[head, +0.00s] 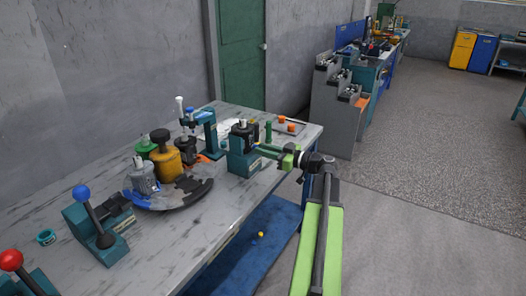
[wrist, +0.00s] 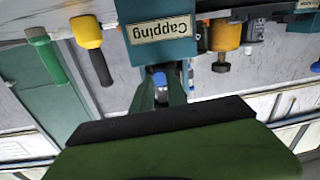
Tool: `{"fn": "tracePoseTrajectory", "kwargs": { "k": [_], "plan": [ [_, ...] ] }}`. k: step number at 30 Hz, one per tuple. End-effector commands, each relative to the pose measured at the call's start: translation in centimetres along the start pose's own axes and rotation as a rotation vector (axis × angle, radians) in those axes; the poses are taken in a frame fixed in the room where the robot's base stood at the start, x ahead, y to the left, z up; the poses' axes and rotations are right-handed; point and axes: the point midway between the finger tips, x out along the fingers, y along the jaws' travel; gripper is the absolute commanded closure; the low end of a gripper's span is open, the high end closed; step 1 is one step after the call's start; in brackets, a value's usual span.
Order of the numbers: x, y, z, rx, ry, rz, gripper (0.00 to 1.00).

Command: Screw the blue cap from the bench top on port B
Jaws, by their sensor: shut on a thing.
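My gripper (head: 262,149) reaches in from the right at the teal capping fixture (head: 240,163), which carries a black motor body (head: 243,135) with a pale top. In the wrist view the fixture (wrist: 160,48) shows upside down with a "Capping" label. There my gripper (wrist: 163,88) is shut on a small blue piece, apparently the blue cap (wrist: 160,79), close to the fixture. The fingers hide part of the cap. I cannot make out port B or tell whether the cap touches it.
Orange pieces (head: 288,125) lie behind my gripper. The floor at right is open.

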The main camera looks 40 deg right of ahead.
Motion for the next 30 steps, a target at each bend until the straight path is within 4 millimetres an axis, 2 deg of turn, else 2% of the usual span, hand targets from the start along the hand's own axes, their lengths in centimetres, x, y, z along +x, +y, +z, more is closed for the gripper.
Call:
{"fn": "tracePoseTrajectory", "kwargs": {
  "k": [9, 15, 21, 22, 25, 30],
  "plan": [
    [-0.03, 0.03, 0.00, 0.008, 0.000, 0.001, 1.00],
    [0.02, 0.02, 0.00, 0.219, 0.000, 0.000, 1.00],
    [0.05, 0.01, -0.01, 0.240, 0.000, 0.000, 1.00],
    [0.05, 0.01, -0.01, 0.240, 0.000, 0.000, 0.84],
    [0.05, 0.00, -0.01, 0.239, 0.000, 0.000, 0.71],
    [0.04, 0.01, 0.00, 0.238, 0.000, 0.000, 0.69]
  ]
}}
